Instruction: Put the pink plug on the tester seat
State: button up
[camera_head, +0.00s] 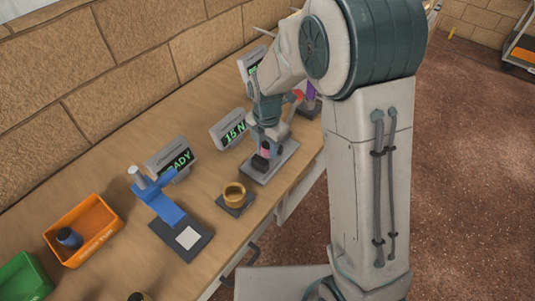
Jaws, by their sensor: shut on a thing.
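The pink plug (266,152) shows as a small pink patch at the end of my arm. My gripper (264,155) is shut on it, low over the grey tester base (284,162). A small dark block (260,163) is at the plug's lower end; I cannot tell whether it is the seat or a fingertip. The fingers and arm hide most of the plug, and whether it touches the seat is unclear. A display (233,130) reading "15 N" stands behind the tester.
A brass ring (234,190) sits on a dark plate to the left. Beyond it are a blue press (165,207), a "READY" display (170,160), an orange bin (82,230) holding a dark-blue piece, and a green bin (22,277). A purple item (311,91) stands behind my arm.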

aim_at(267, 153)
jog(key=shift+f+b, duration=0.55)
jog(key=shift+f, duration=0.85)
jog(key=shift+f, duration=0.1)
jog(key=shift+f, duration=0.15)
jog(key=o, duration=1)
jog(key=shift+r, duration=0.2)
